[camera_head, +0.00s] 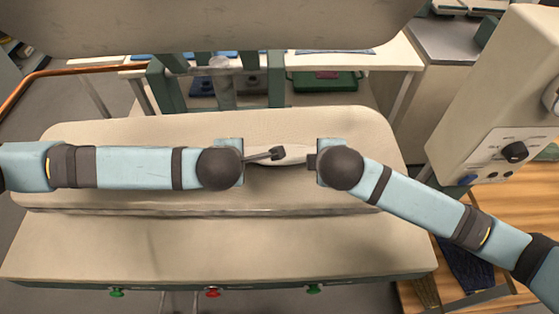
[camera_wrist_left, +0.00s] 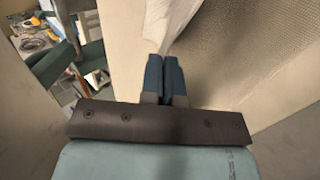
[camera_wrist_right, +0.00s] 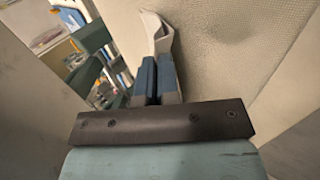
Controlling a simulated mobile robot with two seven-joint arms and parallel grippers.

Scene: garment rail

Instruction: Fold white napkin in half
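The white napkin (camera_head: 296,154) shows as a pale strip on the cream padded board, between my two wrists in the head view. My left gripper (camera_wrist_left: 164,58) has its blue fingers together, with white cloth rising from between their tips in the left wrist view. My right gripper (camera_wrist_right: 157,60) also has its fingers together. The napkin's folded, curling edge (camera_wrist_right: 157,30) stands at its tips in the right wrist view. Both grippers appear to pinch the cloth at opposite ends. In the head view my wrists hide the fingertips and much of the napkin.
The padded board (camera_head: 100,245) of the press is otherwise bare, with a ridge across it. The upper press plate (camera_head: 215,20) hangs over its back. A control box (camera_head: 500,110) stands at the right. A shelf with a green tray (camera_head: 325,82) is behind.

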